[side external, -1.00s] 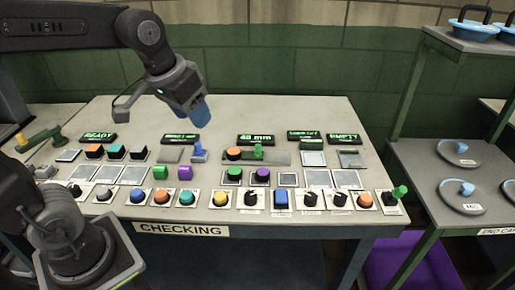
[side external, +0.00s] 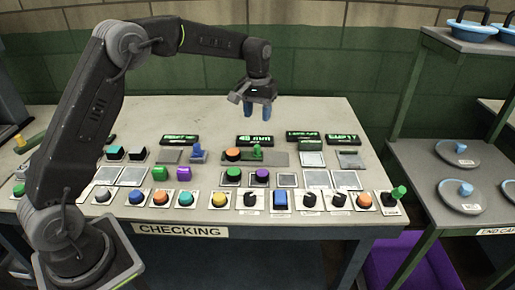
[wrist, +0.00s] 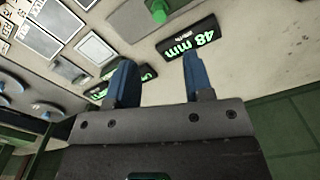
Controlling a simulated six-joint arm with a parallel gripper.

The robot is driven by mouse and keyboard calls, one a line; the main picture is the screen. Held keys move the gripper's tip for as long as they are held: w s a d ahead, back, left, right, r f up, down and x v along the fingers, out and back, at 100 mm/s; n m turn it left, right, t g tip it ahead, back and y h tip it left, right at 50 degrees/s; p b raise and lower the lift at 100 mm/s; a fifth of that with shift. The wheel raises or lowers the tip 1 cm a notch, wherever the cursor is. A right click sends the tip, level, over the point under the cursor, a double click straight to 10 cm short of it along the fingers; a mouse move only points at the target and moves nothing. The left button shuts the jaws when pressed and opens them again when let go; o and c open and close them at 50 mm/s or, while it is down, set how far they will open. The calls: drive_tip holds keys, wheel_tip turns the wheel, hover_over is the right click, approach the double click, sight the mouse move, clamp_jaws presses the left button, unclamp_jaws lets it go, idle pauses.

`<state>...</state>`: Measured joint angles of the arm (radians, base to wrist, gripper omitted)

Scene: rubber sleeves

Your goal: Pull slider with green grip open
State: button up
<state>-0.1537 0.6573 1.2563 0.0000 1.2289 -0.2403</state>
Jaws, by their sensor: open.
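The slider's green grip (side external: 257,152) stands upright on a grey track plate (side external: 277,158), just right of an orange round button (side external: 233,154). In the wrist view the green grip (wrist: 158,9) is at the top edge, partly cut off. My gripper (side external: 262,113) is open and empty, pointing down above and behind the grip, over the "48 mm" display (side external: 254,141). In the wrist view my gripper (wrist: 157,65) has its two blue fingers spread apart, with the display (wrist: 188,37) beyond their tips. The fingers touch nothing.
Several buttons and knobs line the front of the table (side external: 300,227). A shelf rack (side external: 428,150) stands to the right.

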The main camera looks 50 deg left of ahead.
sight(257, 145)
wheel_tip(257, 145, down, 13)
drive_tip(key=shift+r, duration=0.1)
idle(0.3)
drive_tip(key=shift+c, duration=0.5)
clamp_jaws()
